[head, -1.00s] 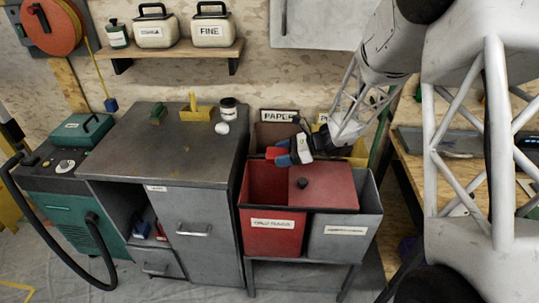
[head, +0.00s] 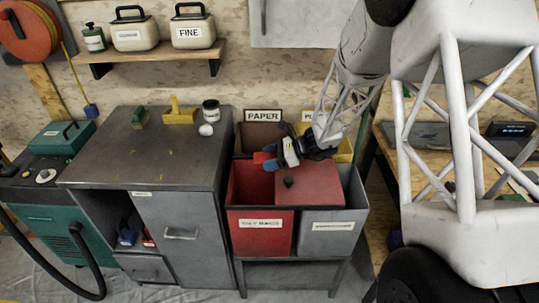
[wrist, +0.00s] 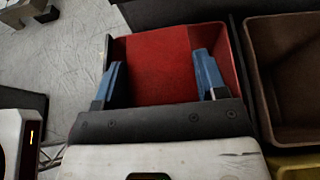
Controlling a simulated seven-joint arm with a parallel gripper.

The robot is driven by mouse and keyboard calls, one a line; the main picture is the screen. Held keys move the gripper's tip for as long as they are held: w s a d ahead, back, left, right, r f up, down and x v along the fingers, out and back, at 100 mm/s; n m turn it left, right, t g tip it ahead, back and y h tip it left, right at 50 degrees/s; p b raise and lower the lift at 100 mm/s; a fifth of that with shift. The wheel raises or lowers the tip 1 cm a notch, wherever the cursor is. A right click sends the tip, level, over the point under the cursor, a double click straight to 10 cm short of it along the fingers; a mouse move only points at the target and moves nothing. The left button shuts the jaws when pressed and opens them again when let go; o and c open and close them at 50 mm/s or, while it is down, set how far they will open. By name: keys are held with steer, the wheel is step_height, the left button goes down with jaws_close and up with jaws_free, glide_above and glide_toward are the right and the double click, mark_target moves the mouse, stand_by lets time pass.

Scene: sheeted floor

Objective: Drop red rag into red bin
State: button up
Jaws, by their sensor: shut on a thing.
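My gripper (head: 268,162) is over the back part of the open red bin (head: 260,222), pointing left and down. Its two blue fingers stand apart, with the red rag (wrist: 160,65) held between them in the wrist view. A small bit of the rag (head: 261,157) shows beside the fingers in the head view. The bin is labelled for oily rags, and its inside (wrist: 218,38) lies below the fingers in the wrist view. How far the rag hangs down is hard to tell, red on red.
A red lid with a black knob (head: 308,188) is right of the opening. A grey bin (head: 332,226) stands beside it. Paper (head: 246,140) and yellow (head: 343,150) bins stand behind. A grey cabinet (head: 185,160) holding small items on top is left.

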steer(key=shift+f, duration=1.85)
steer(key=o, duration=1)
steer(key=shift+v, duration=3.9)
steer(key=shift+r, duration=0.1)
